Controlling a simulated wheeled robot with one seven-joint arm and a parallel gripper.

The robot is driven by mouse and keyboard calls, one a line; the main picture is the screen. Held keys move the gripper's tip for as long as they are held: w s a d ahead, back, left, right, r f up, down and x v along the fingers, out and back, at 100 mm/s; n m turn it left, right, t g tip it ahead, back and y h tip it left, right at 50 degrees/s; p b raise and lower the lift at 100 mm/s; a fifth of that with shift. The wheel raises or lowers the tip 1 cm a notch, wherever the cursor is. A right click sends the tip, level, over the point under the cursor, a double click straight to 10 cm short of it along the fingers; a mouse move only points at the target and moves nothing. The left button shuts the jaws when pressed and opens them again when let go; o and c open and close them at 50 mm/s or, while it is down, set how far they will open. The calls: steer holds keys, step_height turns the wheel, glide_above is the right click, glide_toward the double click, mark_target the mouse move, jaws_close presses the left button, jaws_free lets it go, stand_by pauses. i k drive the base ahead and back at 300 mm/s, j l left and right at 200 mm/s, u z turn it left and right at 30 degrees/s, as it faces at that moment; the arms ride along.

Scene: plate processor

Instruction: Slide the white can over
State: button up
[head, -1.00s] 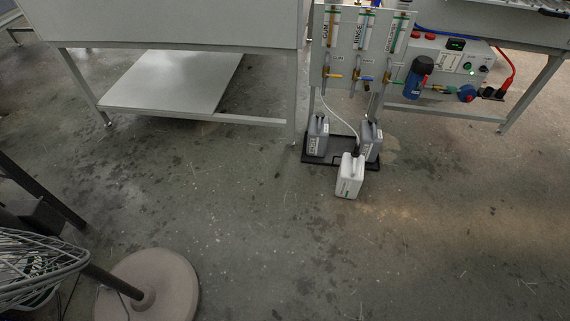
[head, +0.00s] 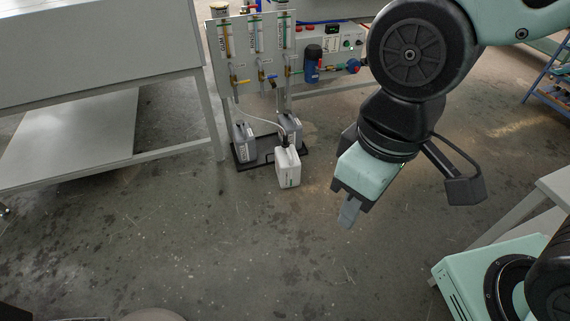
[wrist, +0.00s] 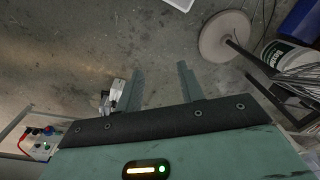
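The white can (head: 287,168) stands upright on the floor at the front right of a low black tray (head: 242,165). Two grey cans stand on that tray, one at the left (head: 245,143) and one behind the white can (head: 290,127). My gripper (head: 348,214) hangs in the air to the right of the white can in the head view, apart from it. In the wrist view my gripper (wrist: 161,75) has its two fingers spread, with only floor between them. The white can shows small in the wrist view (wrist: 117,90), just left of the left finger and partly cut off.
A panel with valves and tubes (head: 255,50) stands behind the cans, and a thin hose runs down to them. A grey table (head: 110,80) is at the left. Open concrete floor (head: 240,240) lies in front. A round stand base (wrist: 225,36) shows in the wrist view.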

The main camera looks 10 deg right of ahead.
mark_target(287, 162)
steer(key=i+l, duration=0.2)
steer(key=i, duration=0.35)
steer(key=i+l+z, duration=0.1)
steer(key=i+l, duration=0.15)
steer(key=i, duration=0.35)
steer(key=i+l, duration=0.15)
steer(key=i, duration=0.4)
steer(key=i+l+z, duration=0.1)
steer(key=i, duration=0.45)
steer(key=l, duration=0.1)
